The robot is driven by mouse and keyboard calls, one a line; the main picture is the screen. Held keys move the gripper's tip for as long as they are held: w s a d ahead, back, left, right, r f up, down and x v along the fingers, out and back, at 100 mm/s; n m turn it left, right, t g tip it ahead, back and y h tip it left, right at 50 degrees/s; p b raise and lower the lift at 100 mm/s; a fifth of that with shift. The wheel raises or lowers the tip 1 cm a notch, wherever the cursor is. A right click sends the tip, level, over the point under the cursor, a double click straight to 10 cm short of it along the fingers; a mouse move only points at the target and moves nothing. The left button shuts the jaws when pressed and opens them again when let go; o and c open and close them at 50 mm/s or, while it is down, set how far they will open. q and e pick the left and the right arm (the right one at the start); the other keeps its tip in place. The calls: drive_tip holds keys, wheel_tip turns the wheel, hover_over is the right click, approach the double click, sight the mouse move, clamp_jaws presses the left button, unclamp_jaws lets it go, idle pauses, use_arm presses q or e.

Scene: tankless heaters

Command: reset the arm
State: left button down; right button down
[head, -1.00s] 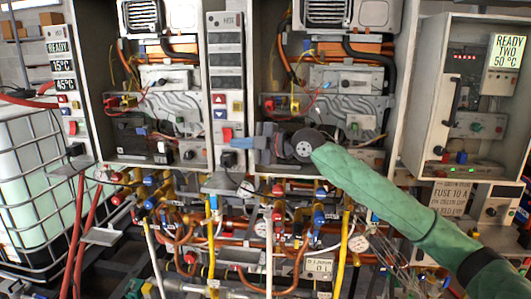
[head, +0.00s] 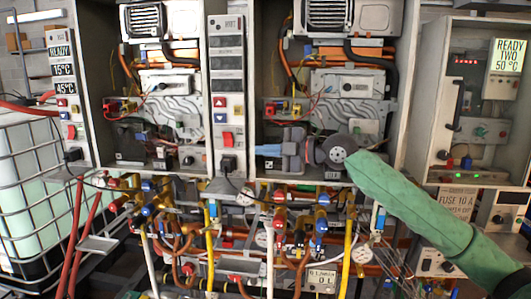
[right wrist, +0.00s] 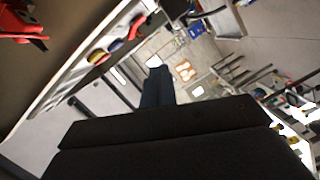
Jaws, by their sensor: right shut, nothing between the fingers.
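My right arm comes in from the right in a green sleeve, and my right gripper (head: 260,150) points left in front of the lower edge of the middle heater cabinet. Its fingers are together with nothing visible between them. In the right wrist view the dark closed fingers (right wrist: 157,78) extend away from the camera. My left gripper is in neither view. The open middle heater (head: 345,90) shows wiring, pipes and boards behind my gripper. I cannot tell whether the gripper touches the cabinet.
A narrow control column (head: 228,90) with red and blue switches stands left of the gripper. Another open heater (head: 165,90) is farther left. A closed glass-fronted cabinet (head: 475,100) is on the right. Pipes and valves (head: 240,235) crowd below. A white caged tank (head: 40,190) stands at left.

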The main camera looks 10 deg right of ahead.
drive_tip(key=shift+w+f, duration=0.1)
drive_tip(key=shift+f, duration=0.05)
drive_tip(key=s+a+f+m+h, duration=0.25)
drive_tip(key=s+f, duration=0.25)
drive_tip(key=f, duration=0.7)
drive_tip(key=s+a+f+m+h, duration=0.1)
drive_tip(key=s+f+m, duration=0.35)
drive_tip(key=f, duration=0.85)
drive_tip(key=s+a+f+m+h, duration=0.25)
drive_tip(key=s+f, duration=0.25)
drive_tip(key=f, duration=0.7)
drive_tip(key=s+d+f+m+g+h, duration=0.25)
drive_tip(key=s+d+f+m, duration=0.35)
drive_tip(key=s, duration=0.4)
drive_tip(key=s+d+f+m+g+h, duration=0.1)
drive_tip(key=s+d+f+m+h, duration=0.25)
drive_tip(key=s+f, duration=0.55)
drive_tip(key=s+d+f+m+g+h, duration=0.2)
drive_tip(key=s+d+f+m, duration=0.3)
drive_tip(key=s, duration=0.7)
drive_tip(key=s+a+f+g, duration=0.1)
drive_tip(key=s+f, duration=0.1)
drive_tip(key=f, duration=1.7)
drive_tip(key=s+a+f+n+g, duration=0.1)
drive_tip(key=s+a+f, duration=0.1)
drive_tip(key=f, duration=1.7)
drive_tip(key=shift+s+f, duration=0.15)
drive_tip(key=shift+f, duration=0.25)
